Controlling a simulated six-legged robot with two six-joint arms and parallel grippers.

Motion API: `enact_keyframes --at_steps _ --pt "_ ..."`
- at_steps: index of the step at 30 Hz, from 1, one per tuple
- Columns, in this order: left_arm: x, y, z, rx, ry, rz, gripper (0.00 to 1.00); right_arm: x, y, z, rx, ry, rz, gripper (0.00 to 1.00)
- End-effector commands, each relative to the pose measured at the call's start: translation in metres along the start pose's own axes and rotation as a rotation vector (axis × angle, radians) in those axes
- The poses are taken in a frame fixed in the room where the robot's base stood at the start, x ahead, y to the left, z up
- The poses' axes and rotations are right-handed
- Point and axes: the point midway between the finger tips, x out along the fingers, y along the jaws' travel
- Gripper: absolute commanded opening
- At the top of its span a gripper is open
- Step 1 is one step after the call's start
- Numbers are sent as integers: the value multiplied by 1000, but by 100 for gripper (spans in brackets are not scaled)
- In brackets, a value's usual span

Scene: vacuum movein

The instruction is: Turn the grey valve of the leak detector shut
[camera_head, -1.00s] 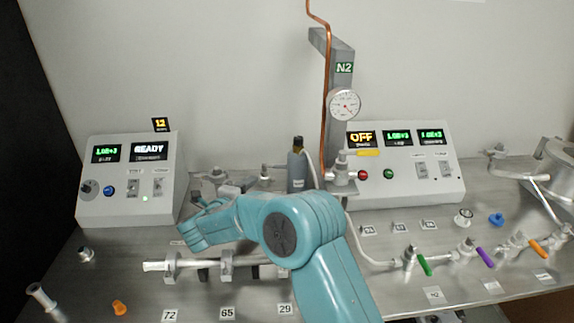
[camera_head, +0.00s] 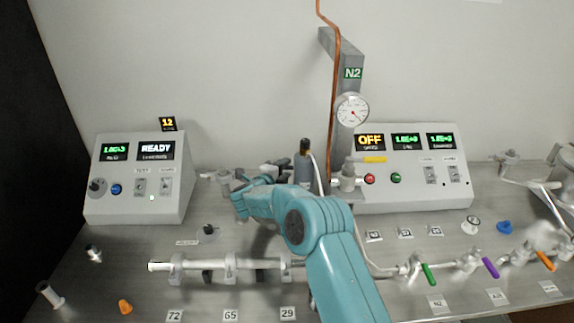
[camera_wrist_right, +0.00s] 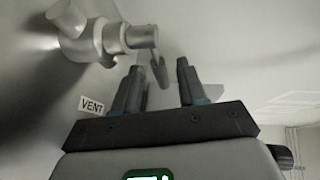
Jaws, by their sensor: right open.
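In the right wrist view, a metal valve (camera_wrist_right: 88,42) with a short grey handle (camera_wrist_right: 160,70) stands beside a VENT label (camera_wrist_right: 91,105). My right gripper (camera_wrist_right: 160,68) is open, with the handle showing between its two dark fingers. I cannot tell whether a finger touches it. In the head view, my teal right arm reaches in from the bottom to metal fittings (camera_head: 222,178) behind it, and the arm partly hides the gripper and valve. The leak detector console (camera_head: 140,205), showing READY, stands at the left. My left gripper is out of view.
A second console (camera_head: 410,190) and several coloured-handled valves (camera_head: 428,273) are at the right.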

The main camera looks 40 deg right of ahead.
Motion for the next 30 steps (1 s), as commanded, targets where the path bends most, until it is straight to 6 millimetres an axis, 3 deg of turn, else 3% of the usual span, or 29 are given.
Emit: enact_keyframes --at_steps 6,14,17,18,30 --pt "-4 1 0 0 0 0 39 19 -1 0 0 1 -1 41" --pt "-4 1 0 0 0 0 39 21 0 0 1 0 0 41" --pt "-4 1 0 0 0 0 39 21 0 0 1 0 0 15" --pt "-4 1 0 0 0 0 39 21 0 0 1 0 0 2" --pt "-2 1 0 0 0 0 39 17 0 1 3 6 0 0"
